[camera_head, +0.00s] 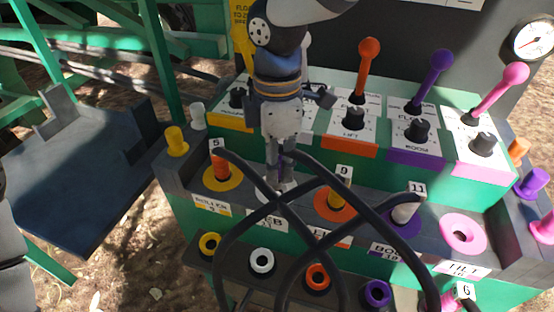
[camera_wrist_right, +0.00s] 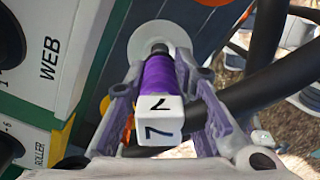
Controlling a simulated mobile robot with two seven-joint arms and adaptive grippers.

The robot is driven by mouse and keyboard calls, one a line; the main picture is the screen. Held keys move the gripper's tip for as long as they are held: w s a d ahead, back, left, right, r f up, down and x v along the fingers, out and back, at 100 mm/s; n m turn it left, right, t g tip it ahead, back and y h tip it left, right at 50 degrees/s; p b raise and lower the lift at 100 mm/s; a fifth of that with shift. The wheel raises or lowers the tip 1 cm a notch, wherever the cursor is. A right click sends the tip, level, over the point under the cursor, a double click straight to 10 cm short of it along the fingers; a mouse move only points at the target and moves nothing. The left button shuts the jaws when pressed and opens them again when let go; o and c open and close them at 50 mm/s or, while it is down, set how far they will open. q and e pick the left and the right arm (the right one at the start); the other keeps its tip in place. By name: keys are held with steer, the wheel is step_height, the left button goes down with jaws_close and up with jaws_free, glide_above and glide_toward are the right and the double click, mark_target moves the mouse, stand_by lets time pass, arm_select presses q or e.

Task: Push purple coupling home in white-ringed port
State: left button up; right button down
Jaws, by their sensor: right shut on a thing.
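The purple coupling (camera_wrist_right: 160,75) has a white end block marked 7 and a black hose. My right gripper (camera_head: 280,182) is shut on it, with one finger on each side in the right wrist view. The coupling's grey nose points at the middle of the white-ringed port (camera_wrist_right: 138,46). The nose is at the port's hole; a short stretch of it shows between the purple sleeve and the ring. I cannot tell how deep it is. In the head view the gripper and hoses hide most of the coupling and the port (camera_head: 262,193). My left gripper is not in view.
Neighbouring ports hold an orange coupling tagged 5 (camera_head: 220,166), a yellow one tagged 9 (camera_head: 339,194) and a white one tagged 11 (camera_head: 405,211). The pink-ringed port (camera_head: 463,234) is empty. Black hoses (camera_head: 310,205) cross in front. Levers (camera_head: 366,75) stand behind.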

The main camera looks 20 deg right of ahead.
steer(key=shift+f, duration=0.2)
stand_by(0.5)
steer(key=shift+f, duration=0.35)
steer(key=shift+f, duration=0.15)
steer(key=shift+f, duration=0.4)
steer(key=shift+s+f, duration=0.1)
steer(key=shift+f, duration=0.7)
stand_by(3.1)
steer(key=c, duration=0.9)
jaws_free()
steer(key=shift+r, duration=0.1)
steer(key=shift+r, duration=3.5)
